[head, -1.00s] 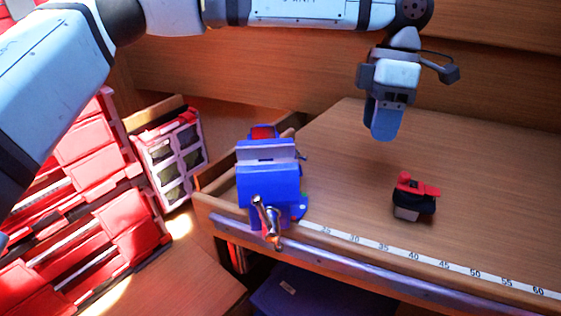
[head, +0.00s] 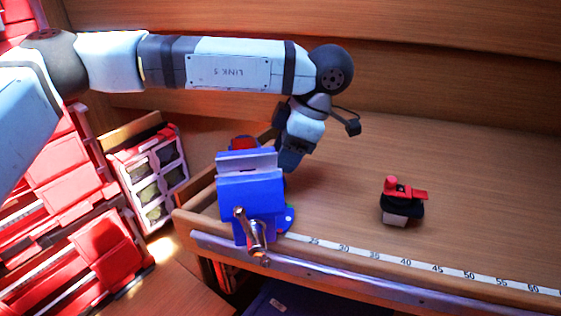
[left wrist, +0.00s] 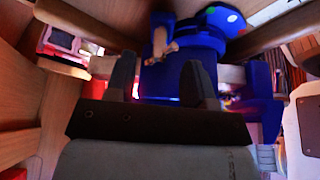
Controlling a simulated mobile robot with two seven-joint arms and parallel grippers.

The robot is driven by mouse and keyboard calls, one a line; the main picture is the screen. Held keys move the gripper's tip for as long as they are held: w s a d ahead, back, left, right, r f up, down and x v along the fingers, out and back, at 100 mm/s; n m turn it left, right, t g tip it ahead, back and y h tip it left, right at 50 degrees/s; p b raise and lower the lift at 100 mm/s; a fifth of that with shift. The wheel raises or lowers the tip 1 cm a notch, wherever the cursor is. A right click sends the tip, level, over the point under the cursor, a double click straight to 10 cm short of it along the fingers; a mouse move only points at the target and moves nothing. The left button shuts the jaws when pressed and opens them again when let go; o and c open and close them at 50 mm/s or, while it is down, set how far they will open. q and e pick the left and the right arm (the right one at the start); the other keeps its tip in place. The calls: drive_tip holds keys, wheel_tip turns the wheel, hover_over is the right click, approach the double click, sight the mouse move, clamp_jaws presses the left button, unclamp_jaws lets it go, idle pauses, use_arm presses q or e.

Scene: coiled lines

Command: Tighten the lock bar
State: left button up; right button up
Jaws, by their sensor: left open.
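A blue bench vise (head: 250,195) is fixed at the front left corner of the wooden workbench. Its metal lock bar (head: 252,231) hangs tilted at the vise's front. My left gripper (head: 289,160) points down just behind and to the right of the vise, its tips partly hidden by it. In the left wrist view the gripper (left wrist: 163,65) has its fingers apart with nothing seen held between them. The blue vise (left wrist: 190,45) lies beyond the fingers there, with a short metal bar end (left wrist: 160,46) showing. My right gripper is not in view.
A small red and black tool (head: 402,201) sits on the bench to the right. A measuring strip (head: 405,262) runs along the front edge. Red drawer bins (head: 95,245) and a case with dark compartments (head: 150,175) stand left. The right of the bench is mostly clear.

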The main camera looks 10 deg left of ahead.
use_arm(q)
drive_tip(key=shift+x, duration=1.35)
clamp_jaws()
unclamp_jaws()
drive_tip(key=shift+r, duration=0.1)
drive_tip(key=v, duration=1.3)
drive_tip(key=shift+d+r, duration=0.15)
drive_tip(key=shift+r, duration=0.2)
